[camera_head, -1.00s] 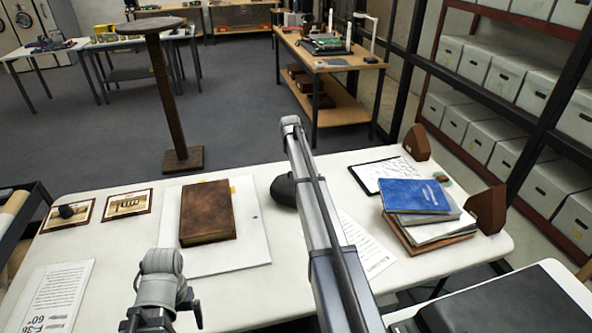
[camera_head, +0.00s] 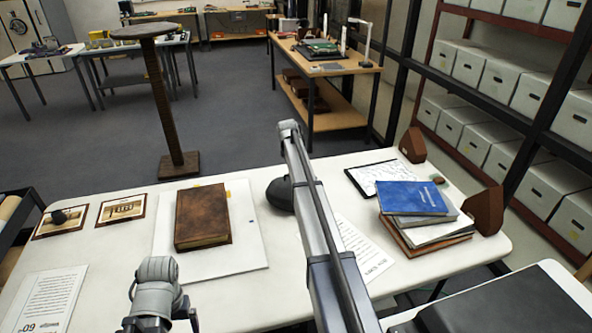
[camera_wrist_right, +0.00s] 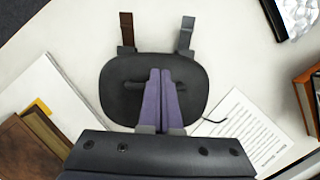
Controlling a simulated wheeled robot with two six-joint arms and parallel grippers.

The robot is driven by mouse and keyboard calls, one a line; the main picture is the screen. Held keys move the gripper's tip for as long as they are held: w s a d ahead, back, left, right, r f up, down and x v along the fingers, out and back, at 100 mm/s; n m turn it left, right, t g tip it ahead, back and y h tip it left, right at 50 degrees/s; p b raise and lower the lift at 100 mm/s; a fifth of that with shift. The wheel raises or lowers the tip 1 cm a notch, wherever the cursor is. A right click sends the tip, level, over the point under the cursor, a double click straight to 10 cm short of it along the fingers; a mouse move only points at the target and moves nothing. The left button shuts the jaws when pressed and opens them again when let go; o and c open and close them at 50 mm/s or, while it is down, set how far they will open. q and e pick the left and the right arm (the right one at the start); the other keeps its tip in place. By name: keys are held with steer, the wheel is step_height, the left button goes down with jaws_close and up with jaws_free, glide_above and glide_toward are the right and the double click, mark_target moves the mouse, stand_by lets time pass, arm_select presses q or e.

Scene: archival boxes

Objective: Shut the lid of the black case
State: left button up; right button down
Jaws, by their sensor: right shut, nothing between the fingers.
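A rounded black case (camera_head: 280,194) lies on the white table (camera_head: 110,240), partly hidden behind my right arm in the head view. In the right wrist view the case (camera_wrist_right: 118,88) is seen from above, with a brown strap and a grey strap reaching from its far edge. I cannot tell how far its lid is open. My right gripper (camera_wrist_right: 160,72) has purple fingers shut together with nothing between them, over the middle of the case. Whether they touch it is unclear. My left arm shows at the bottom of the head view, but its fingers do not show.
A brown book (camera_head: 202,217) on a white board is left of the case. A printed sheet (camera_head: 362,252) and a stack with a blue folder (camera_head: 412,198) are to the right. Brown wedges (camera_head: 485,210) stand at the right edge. Two pictures (camera_head: 122,208) lie at the left.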

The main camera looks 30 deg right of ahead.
steer(key=p+v, duration=0.7)
steer(key=shift+r, duration=0.35)
steer(key=shift+s+a, duration=0.1)
steer(key=shift+a, duration=0.05)
steer(key=s+a+m, duration=0.3)
steer(key=s+a, duration=0.3)
steer(key=a, duration=0.3)
steer(key=s+a+m+g+y, duration=0.1)
steer(key=s+a+m, duration=0.35)
steer(key=a, duration=0.45)
steer(key=s+a+m, duration=0.3)
steer(key=s+a, duration=0.3)
steer(key=a, duration=0.3)
steer(key=s+a+m, duration=0.5)
steer(key=s+a, duration=0.2)
steer(key=s, duration=0.5)
steer(key=s+a+m+g, duration=0.1)
steer(key=s+a+m, duration=0.5)
steer(key=s, duration=0.6)
steer(key=shift+a+f+y, duration=0.3)
steer(key=shift+a+f, duration=0.15)
steer(key=shift+a, duration=0.1)
steer(key=shift+m, duration=0.25)
